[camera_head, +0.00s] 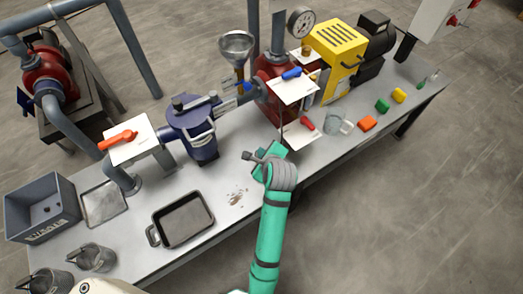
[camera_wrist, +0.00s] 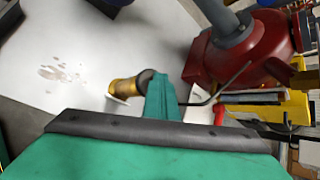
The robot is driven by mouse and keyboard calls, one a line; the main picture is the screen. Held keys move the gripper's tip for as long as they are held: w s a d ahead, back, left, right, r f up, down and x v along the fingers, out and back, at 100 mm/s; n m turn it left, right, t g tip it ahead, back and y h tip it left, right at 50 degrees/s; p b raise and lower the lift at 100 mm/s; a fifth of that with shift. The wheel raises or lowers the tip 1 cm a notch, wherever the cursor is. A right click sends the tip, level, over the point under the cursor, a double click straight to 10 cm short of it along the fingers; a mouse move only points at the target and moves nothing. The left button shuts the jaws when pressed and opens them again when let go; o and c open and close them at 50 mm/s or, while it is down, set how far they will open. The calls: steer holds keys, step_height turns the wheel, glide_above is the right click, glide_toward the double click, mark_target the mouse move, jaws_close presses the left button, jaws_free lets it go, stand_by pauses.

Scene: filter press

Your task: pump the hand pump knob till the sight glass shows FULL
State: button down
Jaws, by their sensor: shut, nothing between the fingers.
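My gripper (camera_head: 270,152) is over the middle of the bench, in front of the red pump body (camera_head: 272,88). Its teal finger shows in the wrist view (camera_wrist: 164,100); it is shut with nothing held. In the wrist view a thin bent grey rod (camera_wrist: 226,84) runs from the red body down to beside the finger. A yellow-brass cylinder with a dark end (camera_wrist: 125,88) shows just left of the finger; I cannot tell whether it is the pump knob. Whether the finger touches the rod is unclear. I cannot make out the sight glass or its level.
A blue lidded vessel (camera_head: 192,130) and a funnel (camera_head: 237,48) stand left of the red body. A black pan (camera_head: 182,218) lies front left. A glass jug (camera_head: 335,122), an orange block (camera_head: 367,122) and a yellow machine (camera_head: 338,50) are to the right. A brown stain marks the bench.

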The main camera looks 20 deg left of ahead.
steer(key=shift+f, duration=0.7)
stand_by(0.4)
steer(key=shift+r, duration=2.4)
steer(key=shift+r, duration=0.1)
steer(key=shift+r, duration=2.45)
stand_by(0.9)
steer(key=shift+r, duration=1.85)
